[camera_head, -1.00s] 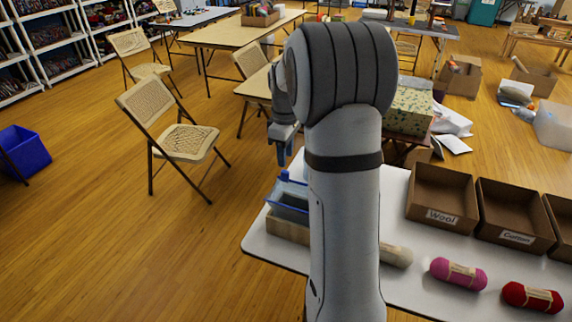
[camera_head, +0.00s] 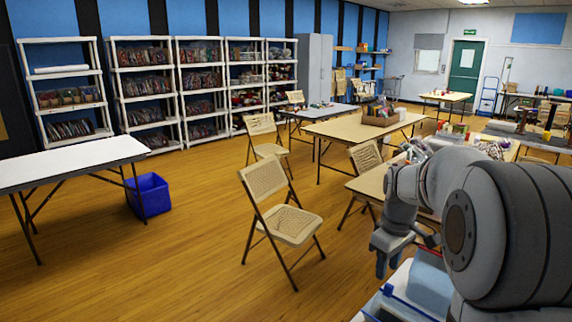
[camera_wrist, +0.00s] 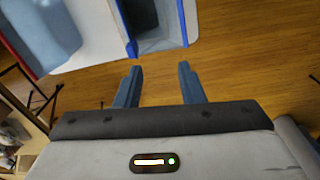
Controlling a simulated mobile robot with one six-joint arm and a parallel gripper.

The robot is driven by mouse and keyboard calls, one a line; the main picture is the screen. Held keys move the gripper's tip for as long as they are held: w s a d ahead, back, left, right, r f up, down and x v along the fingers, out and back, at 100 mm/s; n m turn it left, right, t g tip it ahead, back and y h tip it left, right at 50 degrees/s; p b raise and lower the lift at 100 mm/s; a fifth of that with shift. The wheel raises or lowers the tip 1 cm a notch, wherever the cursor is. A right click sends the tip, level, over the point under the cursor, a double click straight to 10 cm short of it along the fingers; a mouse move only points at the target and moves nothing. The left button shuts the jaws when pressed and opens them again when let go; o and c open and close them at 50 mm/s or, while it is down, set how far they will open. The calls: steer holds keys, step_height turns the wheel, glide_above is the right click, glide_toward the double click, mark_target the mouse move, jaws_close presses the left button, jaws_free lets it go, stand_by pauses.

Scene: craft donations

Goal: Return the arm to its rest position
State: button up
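My arm fills the lower right of the head view, with my gripper (camera_head: 386,262) hanging fingers down beside the corner of a white table. In the wrist view my gripper (camera_wrist: 160,86) shows two blue fingers spread well apart. Nothing is between them; bare wood floor shows there. A blue-edged bin (camera_wrist: 158,40) lies just beyond the fingertips in the wrist view, apart from them as far as I can tell. Its blue rim also shows below my gripper in the head view (camera_head: 392,306). The rest of that table is hidden behind my arm.
A folding chair (camera_head: 266,190) stands on open floor left of my gripper. A tan table (camera_head: 362,130) carries a brown box (camera_head: 380,117). A white table (camera_head: 70,163) and blue tub (camera_head: 150,196) are at the left. Shelves line the back wall. The floor at front left is clear.

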steer(key=s+a+m+t, duration=0.1)
steer(key=s+a+m, duration=0.2)
steer(key=s, duration=0.7)
steer(key=s+a+m+t, duration=0.1)
steer(key=s+a+m, duration=0.2)
steer(key=s+a, duration=0.4)
steer(key=s, duration=0.3)
steer(key=shift+s+m, duration=0.4)
steer(key=shift+a+f, duration=0.1)
